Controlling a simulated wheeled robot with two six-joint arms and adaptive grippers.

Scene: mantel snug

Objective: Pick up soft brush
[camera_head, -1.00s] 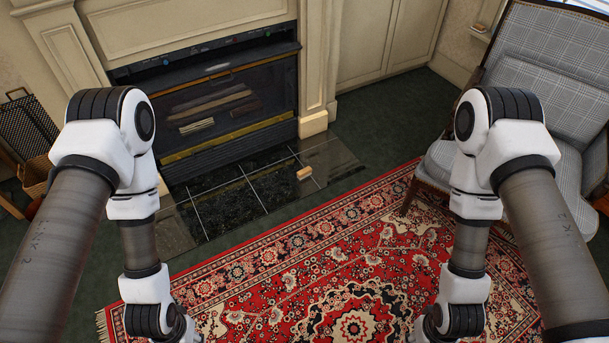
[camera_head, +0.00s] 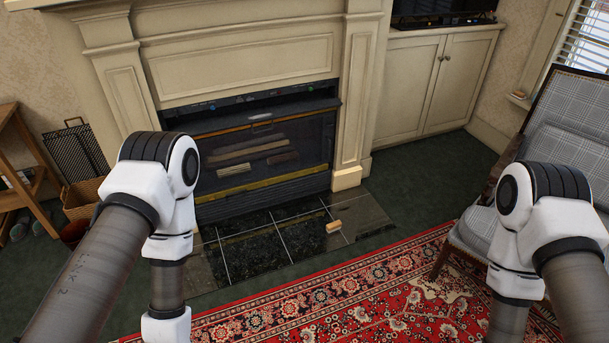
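A small tan block-shaped object with a paler underside (camera_head: 333,227) lies on the dark tiled hearth in front of the fireplace. It may be the soft brush, but it is too small to be sure. Another small tan object (camera_head: 519,95) sits on the window ledge at the upper right; I cannot tell what it is. Both my arms reach down out of the bottom of the picture, one on each side. Neither gripper shows, so what they hold is hidden.
The fireplace (camera_head: 265,160) stands behind the hearth (camera_head: 255,250). A red patterned rug (camera_head: 370,305) covers the floor in front. A plaid chair (camera_head: 570,120) stands at the right. A basket (camera_head: 82,198) and a wooden stand (camera_head: 25,190) are at the left. Green carpet (camera_head: 420,185) is clear beside the hearth.

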